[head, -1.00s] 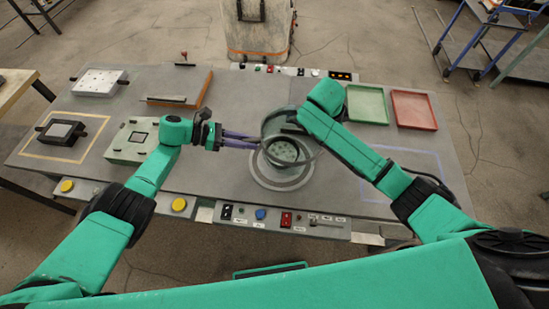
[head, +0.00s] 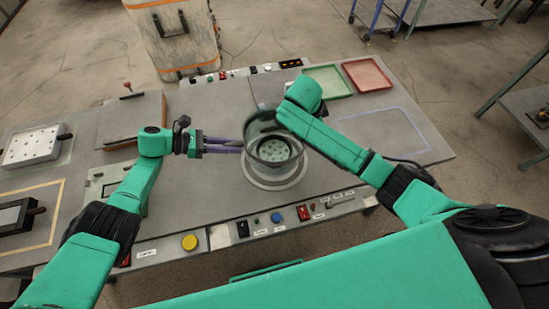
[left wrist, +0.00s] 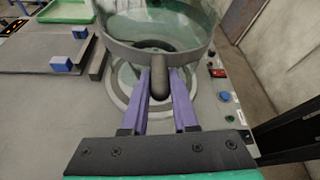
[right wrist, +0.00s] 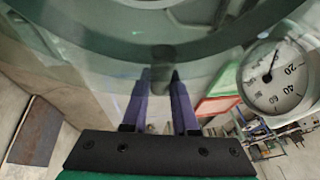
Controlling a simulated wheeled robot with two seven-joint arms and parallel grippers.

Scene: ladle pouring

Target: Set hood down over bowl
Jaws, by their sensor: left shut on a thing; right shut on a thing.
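The hood (head: 254,153) is a clear cylinder with a grey band and side handles. It is over the bowl (head: 275,150), whose perforated floor shows inside the hood's outline. The bowl stands on a round ringed base (head: 273,185). My left gripper (head: 240,146) is shut on the hood's near handle (left wrist: 160,80), which is dark and rounded. In the left wrist view the hood's band (left wrist: 150,55) appears raised above the base rings. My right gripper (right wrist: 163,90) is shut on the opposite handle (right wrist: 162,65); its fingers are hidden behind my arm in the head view.
A round gauge (right wrist: 277,76) shows in the right wrist view. Green (head: 326,82) and red (head: 367,74) trays lie at the back right. A control strip with a yellow button (head: 190,242) runs along the front edge. A blue-outlined area (head: 385,132) at right is clear.

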